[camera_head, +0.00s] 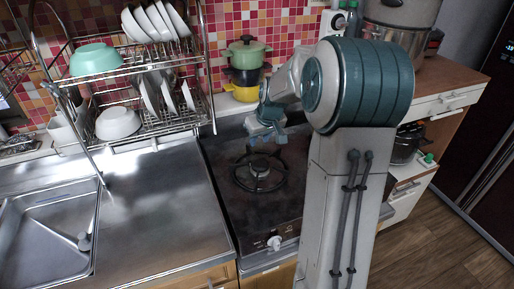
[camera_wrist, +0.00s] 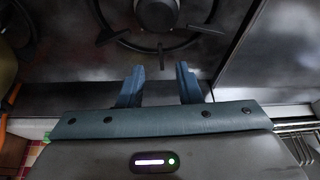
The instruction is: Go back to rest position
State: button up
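My gripper (camera_head: 267,136) is above the back part of the dark stove (camera_head: 222,160), behind the burner (camera_head: 258,172). In the wrist view its two blue fingers (camera_wrist: 159,86) stand apart with nothing between them, so it is open and empty. The burner with its black grate (camera_wrist: 158,18) shows at the top of the wrist view, beyond the fingertips. My arm is stretched over the stove and hides part of its right side.
A dish rack (camera_head: 160,130) with bowls and plates stands left of my gripper. Stacked pots (camera_head: 246,68) stand behind it. A steel counter (camera_head: 160,205) and sink (camera_head: 45,235) lie at the left. A wooden-topped cabinet (camera_head: 455,78) is at the right, with open floor (camera_head: 425,250) in front.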

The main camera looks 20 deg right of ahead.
jog(key=shift+v, duration=2.2)
jog(key=s+a, duration=0.6)
jog(key=s, duration=0.7)
jog(key=s+a+m+g, duration=0.1)
jog(key=s+a, duration=0.5)
jog(key=s, duration=0.7)
jog(key=shift+s+r+h, duration=0.15)
jog(key=shift+s+h, duration=0.05)
jog(key=shift+h, duration=0.1)
jog(key=shift+d, duration=0.1)
